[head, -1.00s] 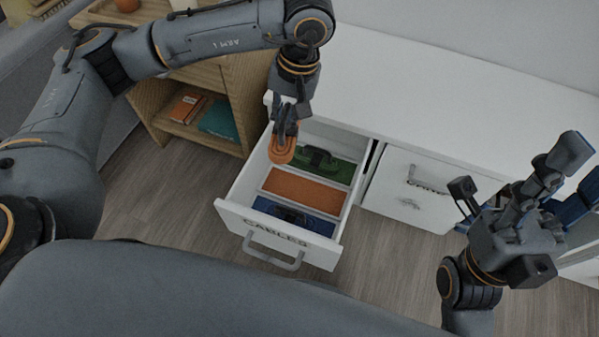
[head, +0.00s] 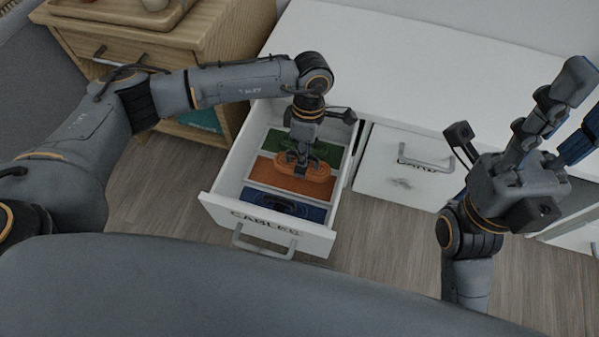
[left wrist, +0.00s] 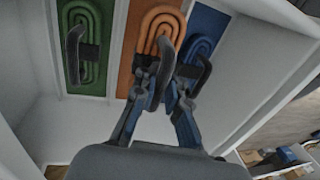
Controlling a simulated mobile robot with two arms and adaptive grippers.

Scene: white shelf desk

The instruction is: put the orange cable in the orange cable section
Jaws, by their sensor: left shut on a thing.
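The orange cable (head: 320,170) is a coiled oval held in my left gripper (head: 299,165). In the left wrist view, the gripper (left wrist: 163,78) is shut on the near part of the cable (left wrist: 160,24). The cable is over the orange section (head: 266,173), the middle strip of the open drawer, which also shows in the left wrist view (left wrist: 126,62). I cannot tell whether it touches the bottom. My right gripper (head: 575,105) is empty, its fingers apart, at the right of the head view.
The green section (head: 272,143) lies behind with a green cable (left wrist: 82,22); the blue section (head: 318,214) lies in front with a blue cable (left wrist: 202,32). The drawer's front wall (head: 220,208) and side walls surround them. A closed drawer (head: 400,165) is to the right.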

